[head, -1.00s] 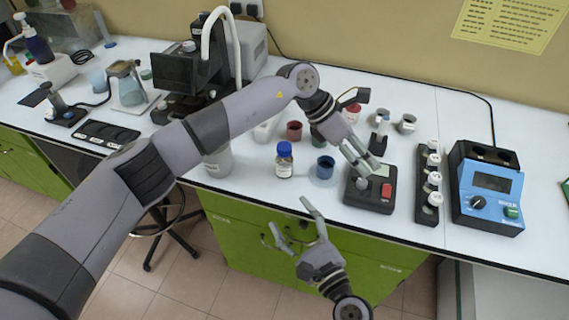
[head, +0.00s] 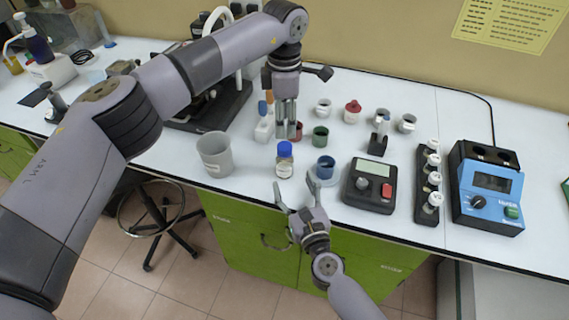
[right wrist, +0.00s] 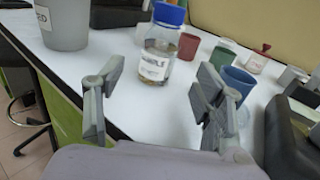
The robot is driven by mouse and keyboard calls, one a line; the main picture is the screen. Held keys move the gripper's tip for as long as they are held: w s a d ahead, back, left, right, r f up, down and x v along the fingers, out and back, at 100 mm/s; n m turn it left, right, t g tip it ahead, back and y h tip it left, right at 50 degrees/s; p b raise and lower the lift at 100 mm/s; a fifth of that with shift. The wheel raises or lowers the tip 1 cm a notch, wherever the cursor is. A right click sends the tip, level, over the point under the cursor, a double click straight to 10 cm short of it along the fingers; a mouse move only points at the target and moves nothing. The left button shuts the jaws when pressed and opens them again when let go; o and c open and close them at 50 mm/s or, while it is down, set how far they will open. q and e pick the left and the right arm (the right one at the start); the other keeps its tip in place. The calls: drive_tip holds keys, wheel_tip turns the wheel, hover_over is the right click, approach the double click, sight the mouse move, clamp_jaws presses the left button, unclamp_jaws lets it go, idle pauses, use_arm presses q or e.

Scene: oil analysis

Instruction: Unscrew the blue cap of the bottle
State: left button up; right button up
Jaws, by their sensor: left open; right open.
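The bottle (head: 285,168) stands upright near the front edge of the white table, with its blue cap (head: 285,149) on top. In the right wrist view the clear bottle (right wrist: 158,58) carries a white label, and its blue cap (right wrist: 169,14) is partly cut off by the top of the picture. My left gripper (head: 286,118) points down above and behind the bottle, open and apart from the cap. My right gripper (head: 296,186) is open in front of the bottle at the table edge. In the right wrist view its fingers (right wrist: 155,98) are spread, with the bottle beyond them.
A blue cup (head: 324,168) stands just right of the bottle. A grey beaker (head: 215,156) is on its left. Green (head: 320,136) and red cups stand behind. A black scale (head: 369,187), a vial rack (head: 428,186) and a blue mixer (head: 489,189) are on the right.

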sight(287, 169)
drive_tip(key=x, duration=0.8)
drive_tip(key=shift+f, duration=0.1)
drive_tip(key=shift+c, duration=0.5)
clamp_jaws()
